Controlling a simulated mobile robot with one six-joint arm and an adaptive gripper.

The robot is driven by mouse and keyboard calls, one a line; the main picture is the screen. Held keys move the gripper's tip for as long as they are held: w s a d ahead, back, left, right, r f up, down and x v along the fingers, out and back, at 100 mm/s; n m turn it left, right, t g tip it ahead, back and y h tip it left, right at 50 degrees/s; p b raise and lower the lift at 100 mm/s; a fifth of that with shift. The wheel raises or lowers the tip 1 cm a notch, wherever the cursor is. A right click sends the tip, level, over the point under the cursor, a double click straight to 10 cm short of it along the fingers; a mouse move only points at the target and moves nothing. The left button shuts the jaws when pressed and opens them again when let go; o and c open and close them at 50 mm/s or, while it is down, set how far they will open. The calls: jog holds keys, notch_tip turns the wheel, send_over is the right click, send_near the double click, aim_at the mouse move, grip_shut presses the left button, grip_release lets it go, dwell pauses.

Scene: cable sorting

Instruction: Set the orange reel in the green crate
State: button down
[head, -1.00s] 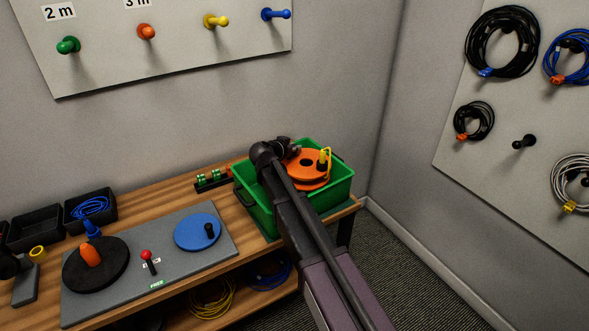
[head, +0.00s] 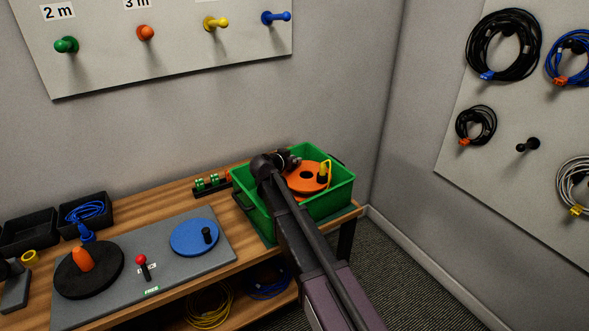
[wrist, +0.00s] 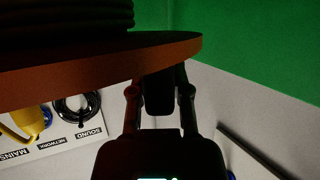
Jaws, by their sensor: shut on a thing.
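The orange reel (head: 302,185) is inside the green crate (head: 332,204) at the right end of the bench in the head view. It has a dark centre hole and a yellow plug on top. My gripper (head: 290,160) is at the reel's far left edge, down at the crate's rim, and is shut on the reel. In the wrist view, the reel's orange flange (wrist: 110,60) fills the upper left, and my gripper's fingers (wrist: 159,92) are at its edge. The green crate wall (wrist: 260,40) is close behind. Whether the reel touches the crate floor is hidden.
A blue disc (head: 194,237) and a black disc with an orange knob (head: 88,270) lie on a grey mat. A small rack (head: 211,186) with green pieces stands just left of the crate. Walls with hanging boards rise behind and to the right.

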aim_at(294, 167)
jog(key=shift+f+b, duration=1.25)
jog(key=shift+f, duration=0.3)
jog(key=c, duration=0.6)
grip_release()
jog(key=shift+r, duration=0.1)
jog(key=shift+p+v, duration=1.45)
jog(key=shift+v, duration=2.3)
